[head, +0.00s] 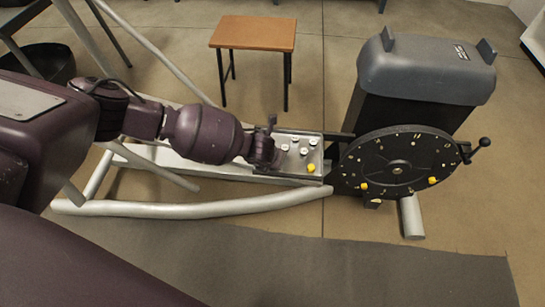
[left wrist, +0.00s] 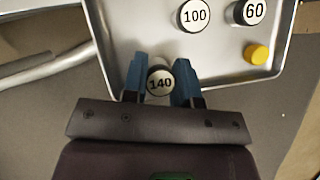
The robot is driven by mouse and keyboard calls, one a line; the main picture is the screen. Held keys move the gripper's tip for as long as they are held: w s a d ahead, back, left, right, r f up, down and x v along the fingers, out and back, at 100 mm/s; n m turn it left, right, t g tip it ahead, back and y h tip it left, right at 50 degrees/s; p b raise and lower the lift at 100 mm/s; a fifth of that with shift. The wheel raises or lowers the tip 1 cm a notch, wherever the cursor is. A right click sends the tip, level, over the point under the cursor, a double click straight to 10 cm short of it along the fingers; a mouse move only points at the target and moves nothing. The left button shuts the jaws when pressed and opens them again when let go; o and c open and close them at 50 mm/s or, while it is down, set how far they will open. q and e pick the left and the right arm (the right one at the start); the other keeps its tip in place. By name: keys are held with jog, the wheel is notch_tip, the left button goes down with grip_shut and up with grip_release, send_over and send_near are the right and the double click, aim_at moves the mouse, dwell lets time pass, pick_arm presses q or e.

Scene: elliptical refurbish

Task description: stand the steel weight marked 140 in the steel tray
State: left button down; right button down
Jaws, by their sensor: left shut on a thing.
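The steel weight marked 140 (left wrist: 160,82) is between the blue fingers of my left gripper (left wrist: 162,70), its numbered white top facing the camera. The gripper is shut on it. The weight is at the near side of the steel tray (left wrist: 113,45); I cannot tell whether it touches the tray floor. In the head view my left gripper (head: 270,153) is at the left end of the tray (head: 318,153), and the 140 weight cannot be made out there. My right gripper is not in view.
In the tray are weights marked 100 (left wrist: 193,15) and 60 (left wrist: 251,11) and a yellow knob (left wrist: 256,54). A small wooden table (head: 253,33) stands behind.

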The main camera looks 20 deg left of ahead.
pick_arm(q)
jog(key=shift+f, duration=0.1)
jog(key=c, duration=0.9)
grip_release()
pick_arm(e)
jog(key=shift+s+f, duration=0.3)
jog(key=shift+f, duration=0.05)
pick_arm(q)
jog(key=shift+r, duration=0.3)
jog(key=v, duration=0.1)
jog(key=p+v, duration=0.1)
jog(key=v, duration=0.1)
jog(key=p+v, duration=0.1)
jog(key=shift+w+r, duration=0.15)
jog(key=shift+r, duration=0.2)
jog(key=p+v, duration=0.2)
jog(key=v, duration=0.5)
jog(key=shift+s+p, duration=0.4)
jog(key=shift+s, duration=0.05)
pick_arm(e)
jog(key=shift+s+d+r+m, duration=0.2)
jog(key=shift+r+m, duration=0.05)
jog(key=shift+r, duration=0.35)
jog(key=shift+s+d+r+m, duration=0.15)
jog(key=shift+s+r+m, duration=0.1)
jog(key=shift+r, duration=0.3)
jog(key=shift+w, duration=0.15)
